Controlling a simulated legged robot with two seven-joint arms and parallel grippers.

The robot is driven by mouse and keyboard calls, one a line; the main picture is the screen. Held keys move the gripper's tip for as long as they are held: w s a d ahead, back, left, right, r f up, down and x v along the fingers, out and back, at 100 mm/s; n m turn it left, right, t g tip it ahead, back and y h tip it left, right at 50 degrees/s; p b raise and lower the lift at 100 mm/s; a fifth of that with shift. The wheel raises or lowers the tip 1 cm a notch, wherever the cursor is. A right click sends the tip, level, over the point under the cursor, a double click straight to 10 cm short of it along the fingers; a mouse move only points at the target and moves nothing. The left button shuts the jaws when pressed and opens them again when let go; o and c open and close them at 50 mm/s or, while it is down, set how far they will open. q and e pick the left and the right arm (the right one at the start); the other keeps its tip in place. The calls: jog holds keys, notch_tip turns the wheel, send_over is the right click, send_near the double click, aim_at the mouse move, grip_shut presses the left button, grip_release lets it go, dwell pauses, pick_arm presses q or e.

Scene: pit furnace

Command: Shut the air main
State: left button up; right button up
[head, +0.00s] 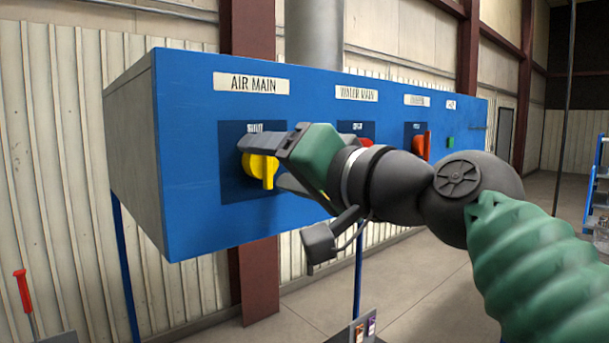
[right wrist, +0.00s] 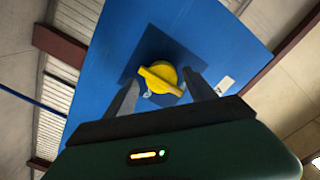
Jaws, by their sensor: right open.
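The yellow AIR MAIN knob (head: 262,170) sits on a dark blue square plate (head: 232,185) on the blue panel, under the AIR MAIN label (head: 251,83). Its raised bar stands about upright in the head view. My left gripper is not in view.
To the right on the same panel are the WATER MAIN label (head: 356,94), a red knob (head: 366,141) partly behind my gripper, and an orange-red handle (head: 421,147). A small green button (head: 450,142) is further right. A red-handled rod (head: 22,290) stands low at left.

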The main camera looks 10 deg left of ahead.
jog(key=b+v, duration=0.6)
jog(key=v, duration=1)
jog(key=shift+w+f, duration=0.1)
jog(key=shift+f, duration=0.05)
